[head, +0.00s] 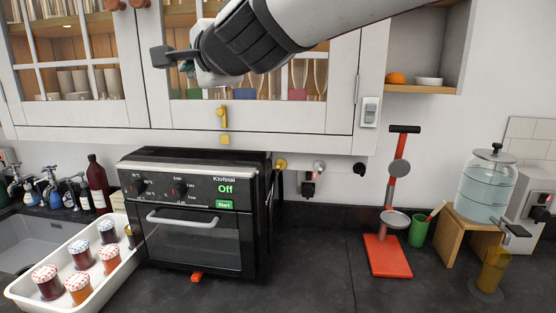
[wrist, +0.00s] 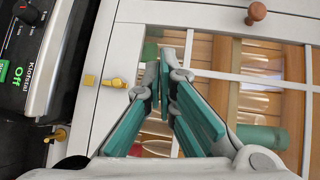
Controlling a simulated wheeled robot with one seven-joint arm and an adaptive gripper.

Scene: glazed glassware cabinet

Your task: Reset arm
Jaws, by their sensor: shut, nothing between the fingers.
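My gripper (wrist: 165,92) shows in the wrist view with its teal-padded fingers drawn together at the tips and nothing between them. It is in front of the glazed cabinet (wrist: 212,18), whose panes and shelves show behind the fingers. In the head view my arm crosses the top middle in front of the glazed cabinet (head: 290,112) and hides most of the gripper. The cabinet doors look closed. A yellow latch (head: 221,115) sits on the lower door frame; it also shows left of the fingers in the wrist view (wrist: 115,83).
Below stands a black oven (head: 190,235) reading "Off". A white tray (head: 20,292) with several jars is left of it. A red stand (head: 388,256), a green cup (head: 418,232) and a water dispenser (head: 485,185) stand right. The counter between oven and stand is clear.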

